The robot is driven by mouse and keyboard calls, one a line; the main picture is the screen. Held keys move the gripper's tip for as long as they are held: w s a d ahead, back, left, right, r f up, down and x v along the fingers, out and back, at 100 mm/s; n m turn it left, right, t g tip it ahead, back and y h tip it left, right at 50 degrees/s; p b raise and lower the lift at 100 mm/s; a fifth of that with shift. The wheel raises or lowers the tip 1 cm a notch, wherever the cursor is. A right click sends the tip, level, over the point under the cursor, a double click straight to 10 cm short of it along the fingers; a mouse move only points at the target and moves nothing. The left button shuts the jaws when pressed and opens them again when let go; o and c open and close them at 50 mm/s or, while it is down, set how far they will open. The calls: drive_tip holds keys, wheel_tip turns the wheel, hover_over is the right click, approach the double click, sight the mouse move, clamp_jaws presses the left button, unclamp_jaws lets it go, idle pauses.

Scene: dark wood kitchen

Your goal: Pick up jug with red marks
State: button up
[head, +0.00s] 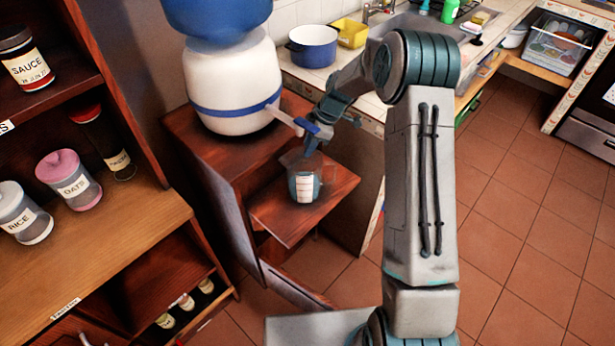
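A clear jug (304,187) with red marks on a white panel stands upright on the pulled-out dark wood shelf (338,188), below the water dispenser's tap. My arm reaches in from the right and bends down toward it. My gripper (312,143) is just above the jug's top, close to the blue tap lever (308,126). The gripper is small and partly lost against the tap and cabinet. I cannot tell whether its fingers are apart, or whether they touch the jug.
A white and blue water dispenser (235,85) stands on the cabinet, left of my gripper. A shelf unit (100,235) with labelled jars is at the left. Behind are a blue pot (313,52), a yellow container (350,32) and the sink. Tiled floor at the right is clear.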

drive_tip(key=shift+x, duration=1.15)
clamp_jaws()
drive_tip(key=shift+r, duration=0.1)
idle(0.4)
